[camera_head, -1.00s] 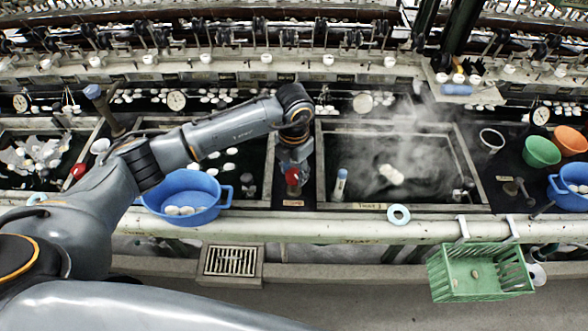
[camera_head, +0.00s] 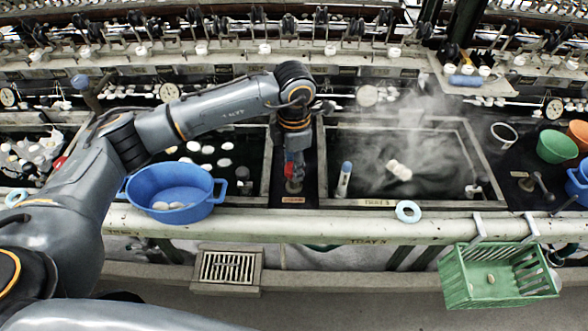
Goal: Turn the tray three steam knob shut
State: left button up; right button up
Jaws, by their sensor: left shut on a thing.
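The red steam knob (camera_head: 289,170) stands on the dark strip between two basins, just left of the basin labelled tray three (camera_head: 430,150). My left gripper (camera_head: 295,160) comes down over it from above and is shut on it. The fingers hide much of the knob, so I cannot tell how far it is turned. Steam (camera_head: 405,125) hangs over the tray three basin, where pale cocoons (camera_head: 398,170) float on dark water. My right gripper is not in view.
A blue tub (camera_head: 172,190) stands left of the knob, below my left arm. A blue-capped bottle (camera_head: 344,180) stands at the basin's left edge. A pale ring (camera_head: 408,211) lies on the front rail. A green basket (camera_head: 495,277) hangs at the front right.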

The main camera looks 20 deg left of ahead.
pick_arm(q)
jog(key=shift+m+b, duration=0.45)
jog(key=shift+m, duration=0.15)
jog(key=o, duration=1.2)
jog(key=shift+c, duration=0.2)
jog(key=shift+r, duration=0.1)
notch_tip(320, 180, up, 12)
